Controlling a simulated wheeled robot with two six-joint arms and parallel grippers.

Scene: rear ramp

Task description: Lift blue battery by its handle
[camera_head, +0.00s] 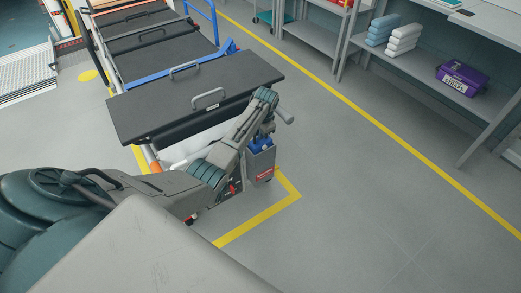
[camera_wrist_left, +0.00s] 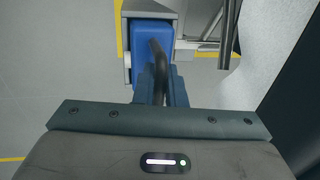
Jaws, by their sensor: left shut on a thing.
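The blue battery (camera_head: 261,144) shows in the head view at the top of a grey holder (camera_head: 262,164) on the near end of the stretcher. In the left wrist view the battery (camera_wrist_left: 152,37) is a blue block in a grey frame, with a black curved handle (camera_wrist_left: 157,60). My left gripper (camera_wrist_left: 160,88) is shut on the handle, its fingers on either side of it. In the head view my left gripper (camera_head: 266,127) is above the battery and partly hidden by its own wrist. The battery's lower part is hidden. My right gripper is out of view.
The stretcher's dark padded top (camera_head: 196,98), with metal handles, lies just behind and left of my left arm. Shelves at the right hold folded towels (camera_head: 403,40) and a purple box (camera_head: 461,77). The grey floor (camera_head: 370,200) between is clear, with yellow lines.

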